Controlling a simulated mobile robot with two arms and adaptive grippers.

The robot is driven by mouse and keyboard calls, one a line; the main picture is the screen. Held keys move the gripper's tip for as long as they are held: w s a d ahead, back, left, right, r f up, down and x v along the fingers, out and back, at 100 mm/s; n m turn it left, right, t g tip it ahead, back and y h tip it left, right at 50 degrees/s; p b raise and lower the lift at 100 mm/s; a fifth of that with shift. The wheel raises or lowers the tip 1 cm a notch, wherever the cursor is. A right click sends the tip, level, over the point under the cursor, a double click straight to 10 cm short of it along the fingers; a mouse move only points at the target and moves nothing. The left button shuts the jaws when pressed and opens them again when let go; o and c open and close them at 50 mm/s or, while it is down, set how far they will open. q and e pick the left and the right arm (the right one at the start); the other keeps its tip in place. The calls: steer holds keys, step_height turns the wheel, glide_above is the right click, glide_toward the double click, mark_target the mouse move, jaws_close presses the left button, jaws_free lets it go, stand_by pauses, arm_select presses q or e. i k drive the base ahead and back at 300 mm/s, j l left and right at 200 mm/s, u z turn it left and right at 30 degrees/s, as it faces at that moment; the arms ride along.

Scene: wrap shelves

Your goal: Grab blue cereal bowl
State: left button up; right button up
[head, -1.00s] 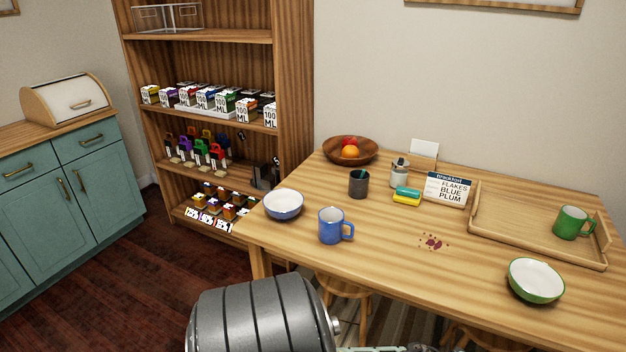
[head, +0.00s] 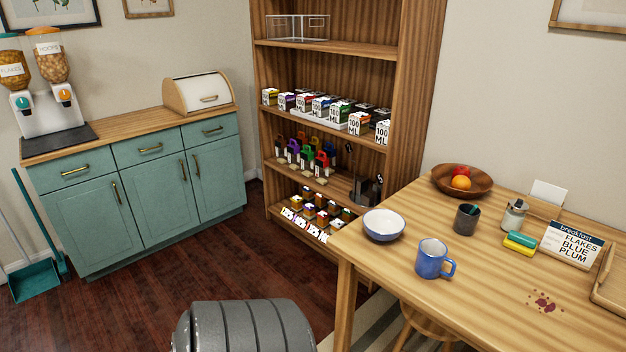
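The blue cereal bowl (head: 384,225), blue outside and white inside, stands upright and empty near the left corner of the wooden table (head: 490,278). A blue mug (head: 432,259) stands just in front of it to the right, apart from it. Neither of my grippers shows in the head view. A grey rounded part of my own body shows at the bottom, below and left of the table.
A dark cup (head: 466,219), a fruit bowl (head: 462,182), a sponge stack (head: 520,242) and a breakfast sign (head: 572,247) stand on the table. A tall shelf (head: 330,80) stands behind its left end. Teal cabinets (head: 150,190) with cereal dispensers (head: 45,85) are at left, with open floor in front.

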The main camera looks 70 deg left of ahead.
mark_target(383, 226)
steer(key=u, duration=0.45)
steer(key=i+u, duration=0.15)
steer(key=u, duration=0.75)
steer(key=i+u, duration=0.15)
steer(key=u, duration=0.7)
steer(key=i+l, duration=0.35)
steer(key=i+l+u, duration=0.1)
steer(key=i+l, duration=0.25)
steer(key=l, duration=0.25)
